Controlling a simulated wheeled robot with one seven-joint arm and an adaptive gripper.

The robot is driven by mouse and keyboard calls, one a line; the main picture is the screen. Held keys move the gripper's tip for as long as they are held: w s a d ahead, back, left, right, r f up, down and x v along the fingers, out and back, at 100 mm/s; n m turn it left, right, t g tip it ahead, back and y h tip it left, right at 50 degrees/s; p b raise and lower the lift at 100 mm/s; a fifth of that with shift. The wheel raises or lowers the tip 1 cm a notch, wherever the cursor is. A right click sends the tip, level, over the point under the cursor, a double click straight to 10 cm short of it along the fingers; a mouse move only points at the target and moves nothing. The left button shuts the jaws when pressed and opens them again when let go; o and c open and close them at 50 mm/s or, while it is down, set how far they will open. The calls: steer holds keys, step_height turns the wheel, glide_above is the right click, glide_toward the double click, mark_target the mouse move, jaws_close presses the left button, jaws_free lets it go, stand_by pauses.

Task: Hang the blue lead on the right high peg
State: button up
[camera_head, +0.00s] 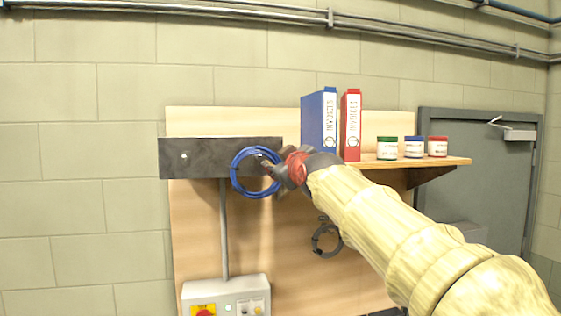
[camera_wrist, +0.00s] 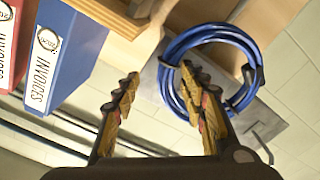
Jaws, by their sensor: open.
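The blue lead (camera_head: 234,172) is a round coil against the dark plate (camera_head: 215,150) on the board. It encircles the spot where the right high peg (camera_head: 262,155) shows, and it appears to hang there. The left high peg (camera_head: 184,155) is bare. My gripper (camera_head: 272,172) is at the coil's right side.
A shelf (camera_head: 455,161) right of the plate holds a blue binder (camera_head: 318,120), a red binder (camera_head: 351,125) and small jars (camera_head: 414,147). A black coiled cable (camera_head: 326,238) hangs below the shelf. A control box (camera_head: 225,292) and conduit (camera_head: 224,230) are below the plate.

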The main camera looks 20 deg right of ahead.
steer(key=s, duration=1.2)
steer(key=s+f+m+g+b, duration=0.1)
steer(key=s+f+m+g, duration=0.15)
steer(key=f, duration=0.75)
steer(key=s+f+m+g, duration=0.1)
steer(key=f+g, duration=0.2)
steer(key=f, duration=0.7)
steer(key=s+f+m+g+b, duration=0.1)
steer(key=s+f+b, duration=0.6)
steer(key=f, duration=1)
steer(key=s+f+m+g+b, duration=0.1)
steer(key=s+f+g+b, duration=0.2)
steer(key=s+f+b, duration=0.5)
steer(key=s+f+m+g+b, duration=0.1)
steer(key=s+f+g+b, duration=0.2)
steer(key=f, duration=2.2)
steer(key=shift+s+a+f+b, duration=0.35)
steer(key=shift+s+b, duration=2.25)
steer(key=shift+s, duration=1.85)
steer(key=shift+r+m, duration=0.1)
steer(key=shift+m, duration=0.15)
